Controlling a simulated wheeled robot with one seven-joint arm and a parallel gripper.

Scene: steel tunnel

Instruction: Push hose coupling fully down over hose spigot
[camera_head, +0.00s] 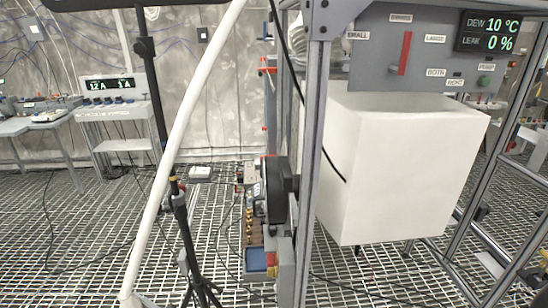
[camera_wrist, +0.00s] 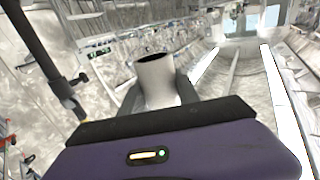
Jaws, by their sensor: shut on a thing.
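In the wrist view, my gripper (camera_wrist: 160,88) is shut on a pale cylinder with a dark open mouth, which looks like the hose coupling (camera_wrist: 157,73). The dark fingers press on its left and right sides, and its open end points up and away from my purple wrist housing. In the head view, a long white tube (camera_head: 185,125), which may be the hose, slants from the top centre to the lower left. My gripper is not visible there. I cannot make out the hose spigot in either view, so I cannot tell whether the coupling touches it.
A large white box (camera_head: 405,175) hangs in a grey metal frame (camera_head: 314,120) under a control panel (camera_head: 425,50). Its display (camera_head: 489,32) reads DEW 10 °C and LEAK 0 %. A black stand (camera_head: 180,205) stands left of centre. The grated floor (camera_head: 90,215) at left is mostly free.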

